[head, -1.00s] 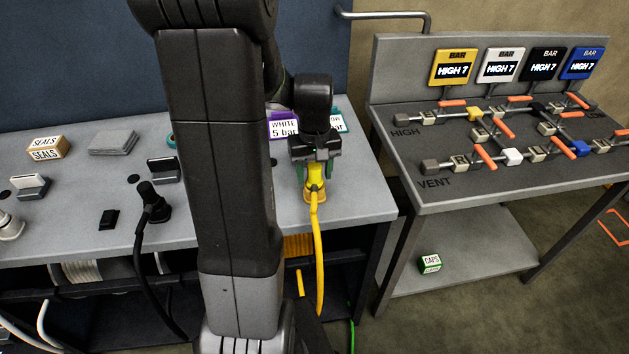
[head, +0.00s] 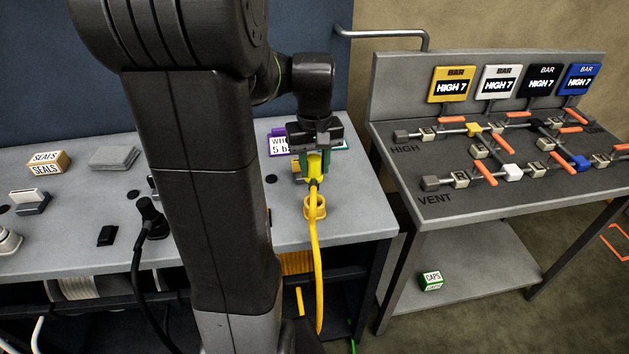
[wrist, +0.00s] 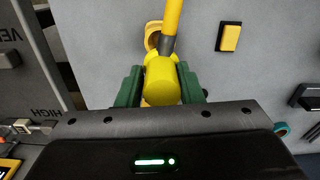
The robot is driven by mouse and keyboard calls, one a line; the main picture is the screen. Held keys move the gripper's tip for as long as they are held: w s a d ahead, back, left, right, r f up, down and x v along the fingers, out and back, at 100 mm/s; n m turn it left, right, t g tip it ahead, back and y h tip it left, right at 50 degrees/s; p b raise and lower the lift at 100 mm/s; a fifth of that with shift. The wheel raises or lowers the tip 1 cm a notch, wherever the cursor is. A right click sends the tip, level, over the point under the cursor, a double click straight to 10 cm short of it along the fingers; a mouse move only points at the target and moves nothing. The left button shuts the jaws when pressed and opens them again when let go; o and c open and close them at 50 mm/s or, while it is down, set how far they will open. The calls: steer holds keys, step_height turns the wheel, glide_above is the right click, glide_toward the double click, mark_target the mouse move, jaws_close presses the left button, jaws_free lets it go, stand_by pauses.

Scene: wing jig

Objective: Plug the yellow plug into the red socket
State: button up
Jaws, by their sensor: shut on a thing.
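The yellow plug (head: 317,164) is held in my gripper (head: 314,168), a little above the bench, with its yellow cable hanging down over the front edge. In the wrist view the plug (wrist: 161,80) sits between the two green fingers of my gripper (wrist: 161,86), which are shut on it. A yellow ring-shaped holder (head: 315,208) stands on the bench below and in front of the plug. It also shows partly behind the cable in the wrist view (wrist: 152,37). I see no red socket in these frames; my arm hides part of the bench.
A black plug with its cable (head: 151,220) stands on the grey bench (head: 72,239), left of my arm. Seals boxes (head: 47,163) lie further left. Signs (head: 279,146) stand behind my gripper. A valve table (head: 460,212) stands at right, beyond a gap.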

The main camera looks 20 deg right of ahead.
mark_target(314, 157)
step_height(314, 157, up, 3)
steer(key=shift+r, duration=0.1)
steer(key=shift+r+p, duration=1.3)
steer(key=shift+p, duration=0.15)
steer(key=shift+c, duration=0.8)
